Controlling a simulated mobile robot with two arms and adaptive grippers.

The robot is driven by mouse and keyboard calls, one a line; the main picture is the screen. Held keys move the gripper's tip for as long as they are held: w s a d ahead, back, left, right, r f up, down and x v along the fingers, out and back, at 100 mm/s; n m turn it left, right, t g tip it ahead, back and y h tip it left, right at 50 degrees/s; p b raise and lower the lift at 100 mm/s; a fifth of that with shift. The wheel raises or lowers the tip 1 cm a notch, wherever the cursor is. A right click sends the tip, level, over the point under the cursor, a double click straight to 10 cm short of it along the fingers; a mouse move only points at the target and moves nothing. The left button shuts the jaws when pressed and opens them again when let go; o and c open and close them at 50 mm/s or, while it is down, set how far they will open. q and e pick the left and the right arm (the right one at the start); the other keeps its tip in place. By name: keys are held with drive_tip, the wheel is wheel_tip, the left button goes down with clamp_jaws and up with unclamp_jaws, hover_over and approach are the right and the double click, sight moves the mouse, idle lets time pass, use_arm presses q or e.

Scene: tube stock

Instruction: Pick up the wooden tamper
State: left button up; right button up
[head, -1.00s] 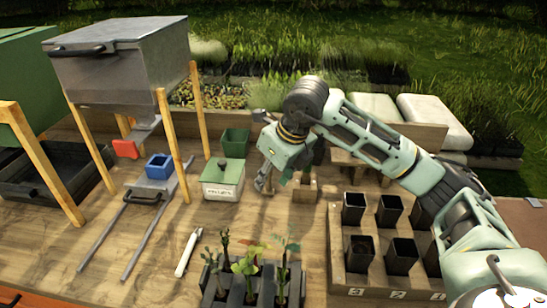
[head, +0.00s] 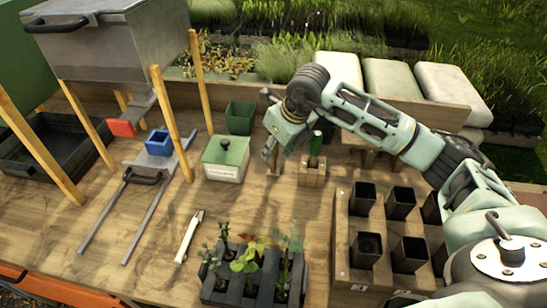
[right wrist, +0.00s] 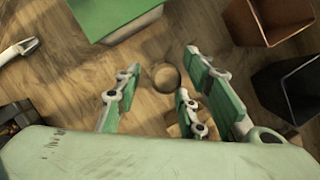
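The wooden tamper appears to be the small upright wooden piece (head: 274,159) beneath my right gripper in the head view, partly hidden by it. In the right wrist view a round wooden top (right wrist: 166,77) shows between the fingers, with space on both sides. My right gripper (head: 283,147) points down above the bench, left of the wooden block. In the right wrist view its green fingers (right wrist: 158,76) are apart and hold nothing that I can see. My left gripper is not in view.
A wooden block (head: 312,175) with a green-handled tool stands just right of the gripper. A green-lidded box (head: 225,172) stands to the left, a green pot (head: 240,116) behind. A black-pot tray (head: 342,237) and a seedling tray (head: 215,292) are in front.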

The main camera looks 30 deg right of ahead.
drive_tip(key=shift+x, duration=0.8)
drive_tip(key=shift+r, duration=0.1)
drive_tip(key=shift+c, duration=0.5)
clamp_jaws()
